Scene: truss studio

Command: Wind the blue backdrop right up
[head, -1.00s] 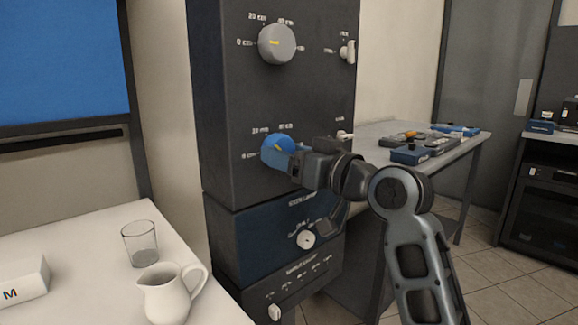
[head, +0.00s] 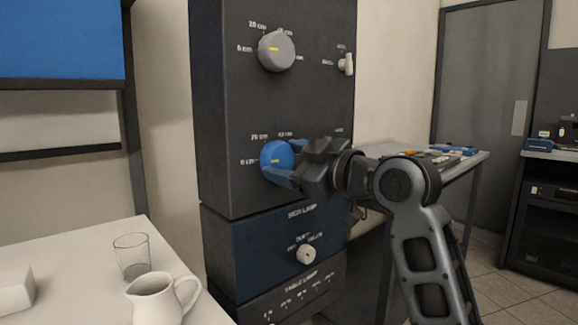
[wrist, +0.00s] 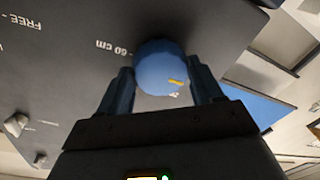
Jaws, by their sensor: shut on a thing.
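The blue knob (head: 273,157) is on the dark control cabinet, in its lower row of the upper box. My gripper (head: 280,165) is shut on it. In the wrist view the fingers of my gripper (wrist: 162,82) stand on both sides of the round blue knob (wrist: 158,66).
A grey knob (head: 277,50) sits above the blue one, with a small white switch (head: 346,63) to its right. The white table (head: 70,265) at front left holds a glass (head: 132,256) and a jug (head: 158,300). A grey bench stands behind my arm.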

